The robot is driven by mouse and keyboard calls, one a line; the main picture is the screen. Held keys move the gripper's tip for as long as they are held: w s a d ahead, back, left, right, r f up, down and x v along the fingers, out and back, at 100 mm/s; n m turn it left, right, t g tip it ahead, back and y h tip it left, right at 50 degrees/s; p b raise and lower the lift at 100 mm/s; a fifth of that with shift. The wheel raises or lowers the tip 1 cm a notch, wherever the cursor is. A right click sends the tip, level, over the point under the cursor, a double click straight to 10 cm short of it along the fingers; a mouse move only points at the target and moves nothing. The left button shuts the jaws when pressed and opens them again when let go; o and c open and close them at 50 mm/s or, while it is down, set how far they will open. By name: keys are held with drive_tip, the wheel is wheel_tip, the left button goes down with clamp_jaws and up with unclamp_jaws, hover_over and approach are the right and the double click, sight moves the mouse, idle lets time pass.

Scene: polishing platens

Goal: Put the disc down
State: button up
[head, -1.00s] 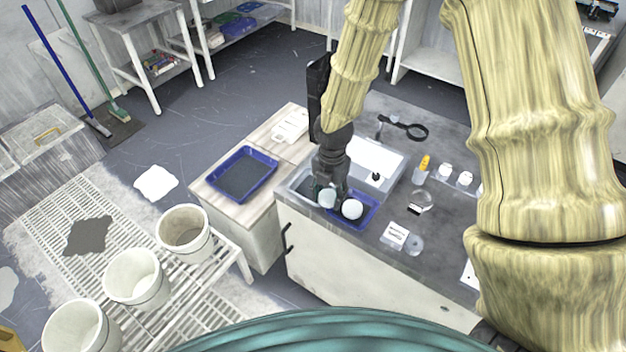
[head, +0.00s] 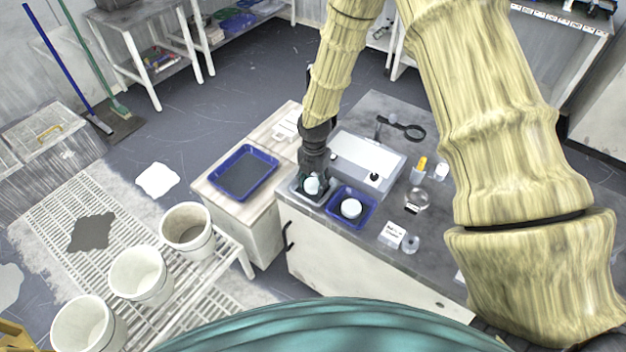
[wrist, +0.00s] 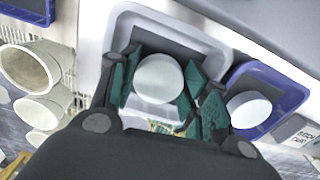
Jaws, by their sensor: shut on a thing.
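My gripper (wrist: 158,92) is shut on a pale grey-white disc (wrist: 158,78), with green finger pads on either side of it. The held disc also shows at the arm's end in the head view (head: 312,186). It is over a pale grey tray (wrist: 189,30) with a dark inside. I cannot tell whether the disc touches the tray floor. A second white disc (head: 351,208) lies in a small blue tray (head: 367,220) just right of my gripper. It also shows at the right of the wrist view (wrist: 249,109).
A pale box-shaped device (head: 366,160) stands right behind the trays. A label card (head: 393,234), a glass vessel (head: 417,200) and a yellow-topped bottle (head: 419,168) are to the right. A larger blue tray (head: 242,173) is on the left cabinet. White buckets (head: 187,230) stand at left.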

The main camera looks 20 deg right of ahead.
sight(314, 183)
drive_tip(key=shift+f, duration=0.1)
drive_tip(key=shift+f, duration=0.15)
drive_tip(key=o, duration=0.8)
drive_tip(key=shift+c, duration=0.2)
drive_tip(key=shift+r, duration=0.2)
wheel_tip(314, 183, up, 12)
drive_tip(key=b, duration=0.2)
drive_tip(key=shift+b, duration=0.35)
drive_tip(key=shift+f, duration=0.1)
